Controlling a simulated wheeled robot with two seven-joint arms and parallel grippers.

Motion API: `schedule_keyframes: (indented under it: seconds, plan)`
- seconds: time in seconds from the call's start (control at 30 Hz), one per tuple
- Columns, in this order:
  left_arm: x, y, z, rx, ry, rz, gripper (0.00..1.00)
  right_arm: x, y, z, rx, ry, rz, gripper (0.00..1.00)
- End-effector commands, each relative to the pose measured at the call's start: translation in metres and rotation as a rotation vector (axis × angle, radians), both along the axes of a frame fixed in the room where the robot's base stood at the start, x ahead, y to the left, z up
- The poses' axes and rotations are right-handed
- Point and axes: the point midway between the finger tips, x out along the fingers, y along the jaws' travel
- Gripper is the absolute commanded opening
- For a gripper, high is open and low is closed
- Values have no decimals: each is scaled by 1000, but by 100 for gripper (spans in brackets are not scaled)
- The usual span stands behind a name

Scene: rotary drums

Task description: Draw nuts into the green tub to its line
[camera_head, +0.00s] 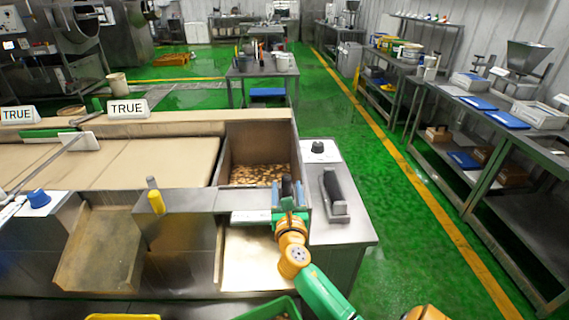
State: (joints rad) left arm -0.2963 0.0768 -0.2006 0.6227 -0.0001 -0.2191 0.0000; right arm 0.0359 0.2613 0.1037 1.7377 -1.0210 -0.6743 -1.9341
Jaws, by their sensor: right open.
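Brown nuts (258,174) lie in the bottom of a metal bin (228,150) in the middle of the view. Below the bin's front wall is a bare, shiny metal chute (250,262). My right gripper (287,190) is open at the bin's front wall, above the chute's right side. A dark upright piece stands between its fingers, perhaps a gate handle; contact cannot be told. My left gripper is not in view.
A yellow handle (156,200) stands at a second chute (100,250) on the left. A yellow rim (122,317) shows at the bottom edge. Right of the bin are a panel with a black knob (318,147) and a dark handle (334,190).

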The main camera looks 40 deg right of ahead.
Motion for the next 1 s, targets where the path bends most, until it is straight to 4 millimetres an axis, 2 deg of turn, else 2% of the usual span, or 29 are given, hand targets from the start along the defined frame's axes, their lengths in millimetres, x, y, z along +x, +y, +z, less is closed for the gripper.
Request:
schedule_keyframes:
  seconds: [0.4,0.77,0.87,1.0]
  plan:
    - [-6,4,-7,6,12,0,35,46,-40,-2,-1,0,-3,63]
    - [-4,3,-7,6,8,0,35,53,-45,-1,1,0,-1,63]
    - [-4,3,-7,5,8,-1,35,53,-45,-1,1,0,-1,39]
    - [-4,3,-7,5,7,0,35,53,-45,-1,1,0,-1,1]
